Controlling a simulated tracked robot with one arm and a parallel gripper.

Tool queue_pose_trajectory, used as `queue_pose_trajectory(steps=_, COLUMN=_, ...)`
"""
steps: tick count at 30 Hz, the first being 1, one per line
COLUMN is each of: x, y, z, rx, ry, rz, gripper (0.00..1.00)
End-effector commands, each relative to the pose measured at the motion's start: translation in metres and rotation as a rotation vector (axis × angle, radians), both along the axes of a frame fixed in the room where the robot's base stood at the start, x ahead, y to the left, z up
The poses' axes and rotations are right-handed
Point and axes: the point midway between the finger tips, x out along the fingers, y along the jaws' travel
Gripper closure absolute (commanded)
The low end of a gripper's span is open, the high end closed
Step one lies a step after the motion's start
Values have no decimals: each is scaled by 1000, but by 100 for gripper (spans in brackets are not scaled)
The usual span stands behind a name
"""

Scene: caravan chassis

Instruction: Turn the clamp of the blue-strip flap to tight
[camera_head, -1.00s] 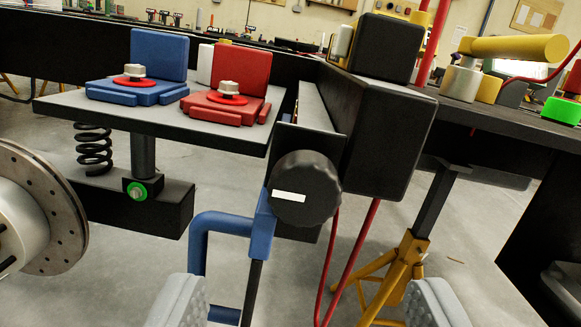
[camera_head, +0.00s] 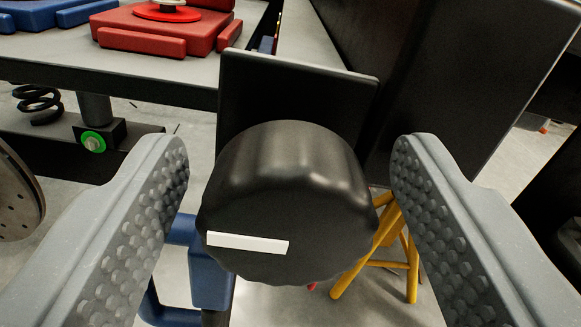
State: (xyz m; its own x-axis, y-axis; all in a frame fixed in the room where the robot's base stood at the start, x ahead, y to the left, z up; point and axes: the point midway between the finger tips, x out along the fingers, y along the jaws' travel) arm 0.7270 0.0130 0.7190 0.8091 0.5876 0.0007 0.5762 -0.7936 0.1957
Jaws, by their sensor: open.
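A black ribbed round knob (camera_head: 290,190) with a white bar mark (camera_head: 247,243) on its face fills the middle of the view. The mark lies nearly level, left of and below the knob's centre. The knob sits in front of a black plate (camera_head: 300,85). My gripper (camera_head: 289,160) is open, with one dimpled grey finger on each side of the knob. A gap shows between the knob and each finger, and nothing is held. A blue bracket (camera_head: 210,275) shows below and behind the knob. I cannot make out a flap with a blue strip.
A red block (camera_head: 170,35) and a blue block (camera_head: 60,15) sit on a grey shelf at upper left. A spring and a green-ringed bolt (camera_head: 92,142) are below it. A large black box (camera_head: 460,80) stands behind right. A yellow stand (camera_head: 385,255) is lower right.

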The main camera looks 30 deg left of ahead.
Motion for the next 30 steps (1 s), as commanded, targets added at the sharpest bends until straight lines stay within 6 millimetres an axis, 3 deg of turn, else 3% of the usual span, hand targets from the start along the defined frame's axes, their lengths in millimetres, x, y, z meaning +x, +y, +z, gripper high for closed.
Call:
queue_pose_trajectory(steps=2, x=0, y=0, z=0, rx=0, ry=0, rz=0, gripper=44)
queue_pose_trajectory(steps=6, x=0, y=0, z=0, rx=0, ry=0, rz=0, gripper=82)
queue_pose_trajectory(steps=7, x=0, y=0, z=0, rx=-1, ry=1, rz=0, gripper=86)
queue_pose_trajectory(steps=8, x=0, y=0, z=0, rx=-1, ry=1, rz=0, gripper=86)
queue_pose_trajectory(steps=9, x=0, y=-17, z=0, rx=-2, ry=-2, rz=-5, gripper=85)
queue_pose_trajectory(steps=13, x=0, y=-6, z=1, rx=4, ry=4, rz=-6, gripper=85)
queue_pose_trajectory(steps=30, x=2, y=-4, z=8, rx=219, ry=158, rz=-8, gripper=85)
